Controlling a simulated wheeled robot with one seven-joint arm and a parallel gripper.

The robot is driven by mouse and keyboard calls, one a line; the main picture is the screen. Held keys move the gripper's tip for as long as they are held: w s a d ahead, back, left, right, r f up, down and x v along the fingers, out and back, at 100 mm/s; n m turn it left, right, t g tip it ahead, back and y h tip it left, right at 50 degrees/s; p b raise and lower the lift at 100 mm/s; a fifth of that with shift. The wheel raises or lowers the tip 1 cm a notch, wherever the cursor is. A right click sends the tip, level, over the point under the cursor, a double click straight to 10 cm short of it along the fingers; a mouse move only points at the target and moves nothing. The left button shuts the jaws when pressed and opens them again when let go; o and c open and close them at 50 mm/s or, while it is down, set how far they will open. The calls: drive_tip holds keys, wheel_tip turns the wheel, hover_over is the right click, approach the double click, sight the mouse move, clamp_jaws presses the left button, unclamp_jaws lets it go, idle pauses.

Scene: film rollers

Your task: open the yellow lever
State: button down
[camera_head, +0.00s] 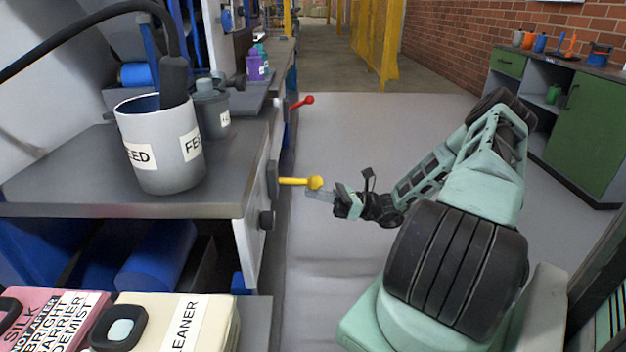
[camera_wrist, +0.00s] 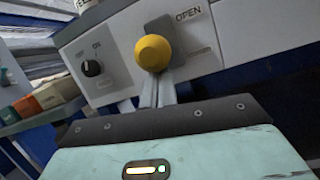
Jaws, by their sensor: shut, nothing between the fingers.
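The yellow lever (camera_head: 298,182) sticks out from the side panel of the machine, with a round yellow knob at its end. In the wrist view the knob (camera_wrist: 153,52) is seen nearly end on, in front of a dark mount, with the word OPEN on the panel to its upper right. My gripper (camera_head: 318,194) is at the knob, its thin fingers reaching to just below it. In the wrist view the fingers (camera_wrist: 158,92) are together, with nothing between them, and their tips end at the knob's lower edge. I cannot tell whether they touch it.
A red lever (camera_head: 302,102) sticks out farther back. A black rotary switch (camera_wrist: 92,68) is left of the yellow knob. A white bucket (camera_head: 160,145) stands on the machine's ledge. A green cabinet (camera_head: 590,125) is at the right. The floor between is clear.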

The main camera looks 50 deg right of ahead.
sight(318, 177)
drive_tip(key=r+g+h+p, duration=0.1)
drive_tip(key=r+p, duration=0.1)
drive_tip(key=p, duration=0.1)
drive_tip(key=r+h+p, duration=0.1)
drive_tip(key=p, duration=0.3)
drive_tip(key=shift+s+d+r+g, duration=0.2)
drive_tip(key=shift+r+g, duration=0.2)
drive_tip(key=r+g+h+p, duration=0.1)
drive_tip(key=p, duration=0.2)
drive_tip(key=shift+r+p, duration=0.45)
drive_tip(key=shift+p, duration=0.65)
drive_tip(key=shift+w+r, duration=0.1)
drive_tip(key=shift+r, duration=0.05)
drive_tip(key=f, duration=0.1)
drive_tip(key=f+b, duration=0.1)
drive_tip(key=f, duration=0.1)
drive_tip(key=f+b, duration=0.1)
drive_tip(key=shift+s+a+f, duration=0.2)
drive_tip(key=shift+s+f, duration=0.05)
drive_tip(key=shift+s, duration=0.1)
drive_tip(key=r+v, duration=0.1)
drive_tip(key=v, duration=0.8)
drive_tip(key=shift+s+r, duration=0.1)
